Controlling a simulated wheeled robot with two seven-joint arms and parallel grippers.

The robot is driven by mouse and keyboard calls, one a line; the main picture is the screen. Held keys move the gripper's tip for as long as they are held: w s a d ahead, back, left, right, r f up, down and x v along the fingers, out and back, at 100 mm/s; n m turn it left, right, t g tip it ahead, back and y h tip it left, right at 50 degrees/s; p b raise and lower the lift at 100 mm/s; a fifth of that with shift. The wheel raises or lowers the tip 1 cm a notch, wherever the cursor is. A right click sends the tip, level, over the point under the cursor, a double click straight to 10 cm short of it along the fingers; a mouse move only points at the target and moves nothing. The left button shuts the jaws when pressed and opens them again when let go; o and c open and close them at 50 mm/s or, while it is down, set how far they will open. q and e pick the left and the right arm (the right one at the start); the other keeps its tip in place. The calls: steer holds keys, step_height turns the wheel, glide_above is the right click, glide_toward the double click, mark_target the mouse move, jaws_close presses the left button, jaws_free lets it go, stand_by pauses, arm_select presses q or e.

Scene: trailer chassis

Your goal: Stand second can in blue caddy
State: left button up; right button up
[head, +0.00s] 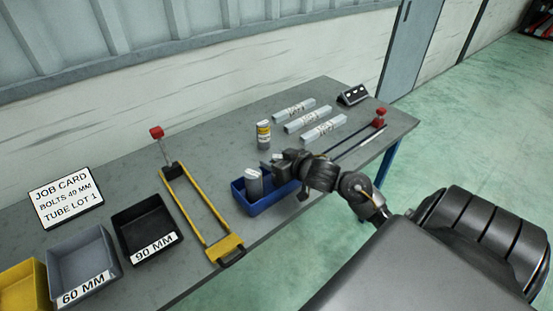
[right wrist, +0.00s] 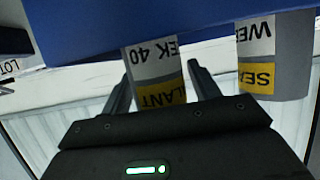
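The blue caddy (head: 270,208) stands on the bench. One grey can (head: 253,184) is upright in its left part, its lower end hidden by the wall. Another can (head: 263,134) with a yellow label stands upright on the bench behind the caddy. My right gripper (head: 268,164) is over the caddy's right rear, below and apart from that can in the picture. In the right wrist view its fingers (right wrist: 160,78) are open, with one labelled can (right wrist: 154,62) seen between them and another (right wrist: 275,62) to the right. The caddy wall (right wrist: 90,25) hides part of both. My left gripper is out of view.
Several pale labelled bars (head: 303,119) lie behind, near a dark block (head: 352,95). A yellow frame (head: 190,205) with a red knob lies left of the caddy. Black (head: 147,228) and grey (head: 80,262) bins stand farther left. The bench's front edge runs close to the caddy.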

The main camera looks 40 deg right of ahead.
steer(key=shift+o, duration=0.3)
steer(key=shift+r, duration=0.15)
steer(key=shift+s+r, duration=0.15)
steer(key=shift+s, duration=0.05)
steer(key=p+v, duration=0.1)
steer(key=v, duration=1)
steer(key=shift+s+p, duration=0.25)
steer(key=shift+p, duration=0.05)
steer(key=shift+r, duration=0.1)
